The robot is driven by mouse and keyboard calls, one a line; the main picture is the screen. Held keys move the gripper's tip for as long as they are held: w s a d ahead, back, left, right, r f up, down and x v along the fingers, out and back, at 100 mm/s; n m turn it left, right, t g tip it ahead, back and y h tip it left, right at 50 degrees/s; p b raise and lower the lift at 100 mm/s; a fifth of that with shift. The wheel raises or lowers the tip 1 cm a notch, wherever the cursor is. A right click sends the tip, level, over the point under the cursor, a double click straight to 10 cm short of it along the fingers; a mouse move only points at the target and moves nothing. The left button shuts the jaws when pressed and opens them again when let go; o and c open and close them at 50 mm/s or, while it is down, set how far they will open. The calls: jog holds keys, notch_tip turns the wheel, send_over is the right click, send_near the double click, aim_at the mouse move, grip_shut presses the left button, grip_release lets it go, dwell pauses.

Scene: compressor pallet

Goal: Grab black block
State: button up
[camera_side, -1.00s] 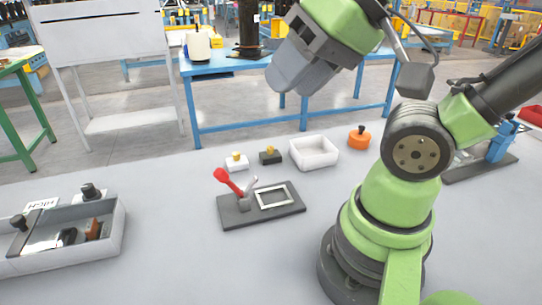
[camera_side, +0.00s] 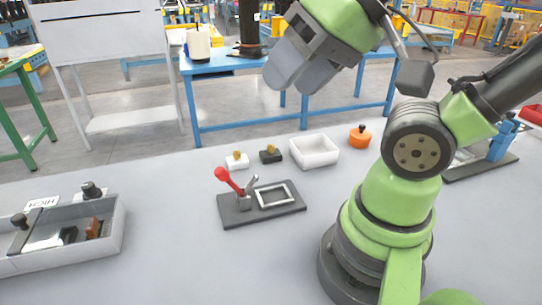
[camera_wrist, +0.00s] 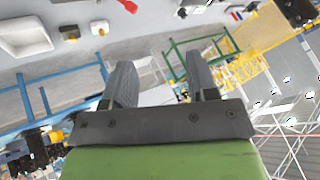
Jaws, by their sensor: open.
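The black block (camera_side: 270,155) has a tan knob on top and stands upright on the grey table, between a white block and a white tray in the side view. It also shows near the top left of the wrist view (camera_wrist: 69,32). My gripper (camera_side: 298,78) is high above the table, well away from the block, with its fingers pointing down and left in the side view. In the wrist view my gripper (camera_wrist: 160,62) has its two fingers wide apart with nothing between them.
The white block (camera_side: 237,161) is left of the black block, and the white tray (camera_side: 315,163) is right of it. An orange knobbed piece (camera_side: 360,136) stands farther right. A dark plate with a red lever (camera_side: 231,208) is in front. A grey bin (camera_side: 115,232) is at left.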

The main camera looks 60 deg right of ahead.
jog(key=w+d+n+g+h, duration=0.1)
jog(key=w+d+g+h, duration=0.1)
jog(key=w+d, duration=0.6)
jog(key=n+g, duration=0.3)
jog(key=g, duration=0.2)
send_over(271, 146)
jog(key=f, duration=2.3)
jog(key=shift+w+d, duration=0.1)
jog(key=shift+w, duration=0.1)
jog(key=shift+s+f, duration=0.15)
jog(key=shift+f, duration=2.6)
jog(key=shift+c, duration=0.5)
grip_shut()
